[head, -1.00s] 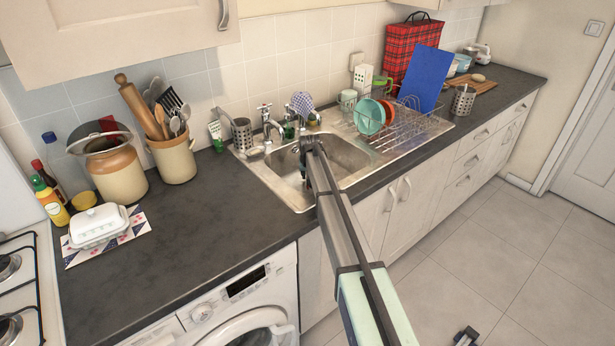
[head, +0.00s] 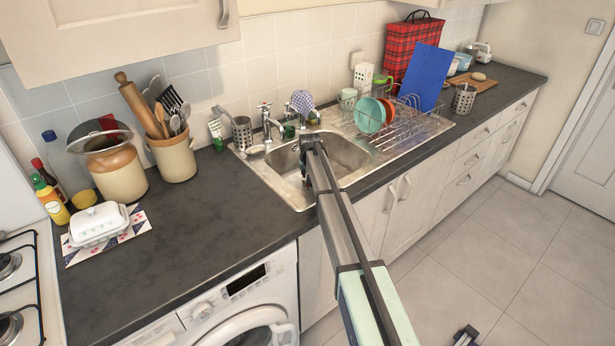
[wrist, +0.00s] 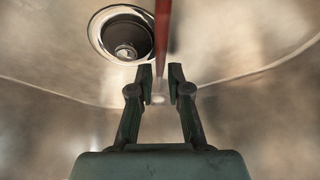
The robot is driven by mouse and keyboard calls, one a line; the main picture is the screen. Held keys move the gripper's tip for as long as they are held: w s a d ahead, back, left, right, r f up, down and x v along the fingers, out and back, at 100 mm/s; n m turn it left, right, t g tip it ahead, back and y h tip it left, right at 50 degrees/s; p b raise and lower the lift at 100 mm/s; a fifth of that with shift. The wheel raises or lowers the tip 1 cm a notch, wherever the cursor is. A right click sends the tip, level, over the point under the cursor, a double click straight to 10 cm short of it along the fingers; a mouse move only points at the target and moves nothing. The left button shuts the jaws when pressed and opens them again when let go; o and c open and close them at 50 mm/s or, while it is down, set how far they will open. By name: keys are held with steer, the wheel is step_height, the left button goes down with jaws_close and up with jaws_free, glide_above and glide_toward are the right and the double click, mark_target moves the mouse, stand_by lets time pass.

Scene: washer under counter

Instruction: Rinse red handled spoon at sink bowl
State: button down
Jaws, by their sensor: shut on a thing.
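My gripper (head: 306,162) is down over the near left part of the steel sink bowl (head: 345,158) in the head view. In the wrist view, my gripper (wrist: 160,80) is shut on the red handle of the spoon (wrist: 163,30), a thin red bar running up from between the fingers. The spoon's head is out of sight in the wrist view, and I cannot make the spoon out in the head view. The round drain (wrist: 122,34) lies below, left of the handle. The tap (head: 268,124) stands behind the bowl, to the left of my gripper.
A dish rack (head: 410,122) with plates stands right of the bowl. A utensil crock (head: 173,158) and a large lidded jar (head: 115,172) stand on the counter to the left. The dark counter (head: 200,225) above the washer is clear.

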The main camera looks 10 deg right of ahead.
steer(key=shift+w+r, duration=0.1)
step_height(320, 180, up, 18)
steer(key=p, duration=0.5)
steer(key=shift+p, duration=0.35)
stand_by(1.3)
stand_by(2.1)
step_height(320, 180, up, 4)
steer(key=shift+f+p, duration=0.15)
steer(key=shift+p, duration=0.45)
